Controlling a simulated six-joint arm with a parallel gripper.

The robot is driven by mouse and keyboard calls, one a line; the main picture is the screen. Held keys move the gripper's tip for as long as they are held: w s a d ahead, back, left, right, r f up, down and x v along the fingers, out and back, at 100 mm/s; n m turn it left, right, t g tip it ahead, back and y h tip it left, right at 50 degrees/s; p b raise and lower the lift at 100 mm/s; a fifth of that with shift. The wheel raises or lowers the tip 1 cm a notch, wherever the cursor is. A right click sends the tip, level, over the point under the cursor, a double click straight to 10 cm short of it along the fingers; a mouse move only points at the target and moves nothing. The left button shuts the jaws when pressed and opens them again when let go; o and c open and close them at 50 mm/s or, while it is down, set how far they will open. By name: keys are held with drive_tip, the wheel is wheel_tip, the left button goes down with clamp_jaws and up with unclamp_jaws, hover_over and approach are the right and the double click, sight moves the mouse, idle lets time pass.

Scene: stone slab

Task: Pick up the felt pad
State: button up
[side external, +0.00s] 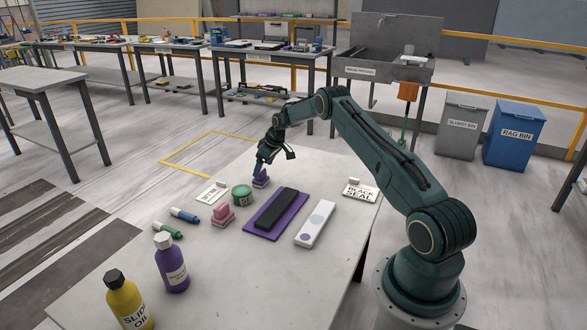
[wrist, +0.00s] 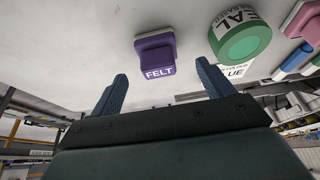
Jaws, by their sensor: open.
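The felt pad (side external: 261,181) is a small purple block with a raised grip, lying on the stone slab near its far edge. In the wrist view the felt pad (wrist: 155,52) shows the white word FELT on its front side. My gripper (side external: 259,167) is just above or at the pad in the side view; I cannot tell whether it touches it. In the wrist view my gripper (wrist: 162,82) has its two blue fingers spread wide, with the pad ahead of the gap between them and nothing held.
A green tin (side external: 242,194) and white card (side external: 213,193) stand close by. A pink block (side external: 223,215), a purple mat (side external: 253,233) bearing a black bar (side external: 276,208), a white strip (side external: 314,224), markers (side external: 185,215) and two bottles (side external: 172,263) are nearer the camera.

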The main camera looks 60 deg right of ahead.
sight(262, 171)
drive_tip(key=shift+f, duration=0.1)
drive_tip(key=shift+x, duration=2.55)
drive_tip(key=shift+w+d, duration=0.1)
drive_tip(key=shift+d, duration=0.05)
drive_tip(key=c, duration=1.1)
drive_tip(key=shift+r, duration=0.25)
wheel_tip(262, 171, up, 20)
drive_tip(key=shift+f, duration=0.1)
